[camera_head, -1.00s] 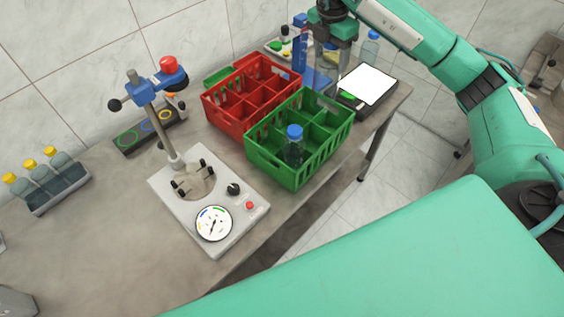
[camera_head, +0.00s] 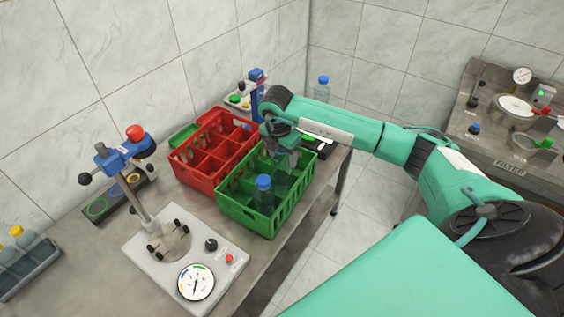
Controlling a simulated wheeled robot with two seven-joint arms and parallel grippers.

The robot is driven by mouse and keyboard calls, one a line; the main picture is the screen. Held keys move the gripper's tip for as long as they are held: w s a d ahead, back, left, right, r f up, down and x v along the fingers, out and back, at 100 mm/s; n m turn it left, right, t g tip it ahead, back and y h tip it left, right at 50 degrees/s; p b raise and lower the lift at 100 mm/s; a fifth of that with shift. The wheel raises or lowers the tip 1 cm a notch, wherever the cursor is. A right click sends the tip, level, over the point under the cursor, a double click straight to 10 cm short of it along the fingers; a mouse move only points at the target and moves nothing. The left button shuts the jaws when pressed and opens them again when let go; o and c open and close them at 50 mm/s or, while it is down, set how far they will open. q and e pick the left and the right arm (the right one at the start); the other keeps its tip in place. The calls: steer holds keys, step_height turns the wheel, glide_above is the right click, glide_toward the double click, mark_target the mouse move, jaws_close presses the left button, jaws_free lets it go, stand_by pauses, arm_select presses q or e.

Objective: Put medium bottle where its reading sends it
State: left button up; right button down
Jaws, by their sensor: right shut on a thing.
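My right gripper (camera_head: 285,156) reaches in from the right and is over the back part of the green crate (camera_head: 248,218). It is shut on a clear bottle (camera_head: 282,174), whose lower part shows at the crate's compartments. Its cap is hidden by the gripper, and I cannot tell whether it touches the crate floor. Another clear bottle with a blue cap (camera_head: 264,183) stands in a front compartment of the green crate. The red crate (camera_head: 184,172) stands beside it to the left. My left gripper is not in view.
A tester with a round dial (camera_head: 196,282) and a post with a red knob (camera_head: 135,132) stands at front left. A rack of yellow-capped bottles (camera_head: 30,272) is at far left. A blue-capped bottle (camera_head: 322,90) stands at the back. A filter station (camera_head: 510,165) is at right.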

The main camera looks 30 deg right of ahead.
step_height(320, 180, down, 4)
steer(key=shift+f+p, duration=0.2)
steer(key=shift+p, duration=0.45)
steer(key=shift+f, duration=0.3)
steer(key=shift+f, duration=0.15)
steer(key=shift+c, duration=1.9)
jaws_free()
